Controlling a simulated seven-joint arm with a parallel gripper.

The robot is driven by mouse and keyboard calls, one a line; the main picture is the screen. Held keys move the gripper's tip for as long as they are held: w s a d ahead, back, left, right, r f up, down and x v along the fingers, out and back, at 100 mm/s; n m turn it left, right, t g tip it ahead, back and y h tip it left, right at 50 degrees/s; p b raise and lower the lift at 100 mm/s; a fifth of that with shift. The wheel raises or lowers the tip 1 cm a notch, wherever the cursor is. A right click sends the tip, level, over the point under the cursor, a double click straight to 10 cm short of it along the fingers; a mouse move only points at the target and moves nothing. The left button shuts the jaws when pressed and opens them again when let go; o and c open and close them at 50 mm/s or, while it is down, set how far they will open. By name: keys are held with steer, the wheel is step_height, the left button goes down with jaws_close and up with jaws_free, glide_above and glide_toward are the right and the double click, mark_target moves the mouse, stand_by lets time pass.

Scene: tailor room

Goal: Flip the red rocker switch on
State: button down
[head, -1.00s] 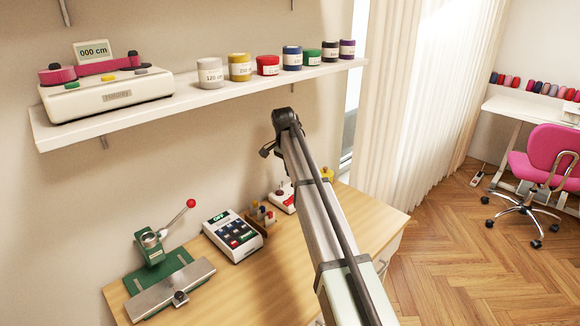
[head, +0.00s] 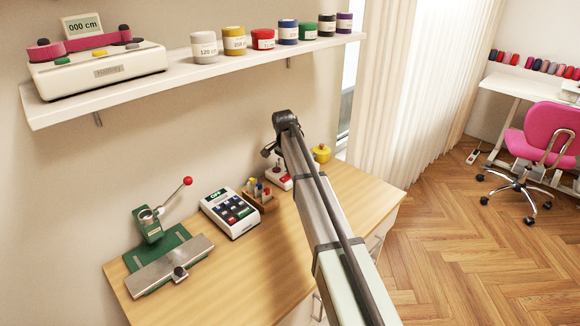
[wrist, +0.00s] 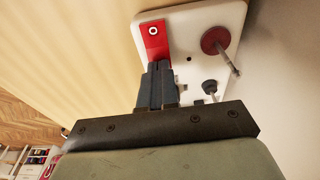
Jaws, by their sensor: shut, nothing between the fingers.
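The red rocker switch (wrist: 153,38) sits on a white base plate (wrist: 184,14) in the wrist view. Its far end, with a white ring mark, shows; its near end is hidden behind my fingers. My gripper (wrist: 160,66) is shut and empty, its tips over the near part of the switch. I cannot tell whether they touch it. In the head view the white base (head: 279,181) stands on the wooden desk, partly hidden by my arm; the gripper tips are hidden there.
On the base, a red disc with a metal pin (wrist: 215,40) and a dark post (wrist: 209,87) stand right of my fingers. On the desk are a spool rack (head: 258,194), a keypad (head: 230,212), a green press (head: 165,255) and a yellow pot (head: 321,153). A shelf (head: 190,72) hangs above.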

steer(key=shift+w+d+f, duration=0.1)
steer(key=shift+f, duration=0.2)
steer(key=shift+r, duration=0.1)
steer(key=shift+s+a+r, duration=0.2)
steer(key=shift+s+a, duration=0.35)
stand_by(0.4)
step_height(320, 180, up, 14)
steer(key=w+d, duration=0.1)
steer(key=shift+w+d, duration=0.3)
stand_by(0.4)
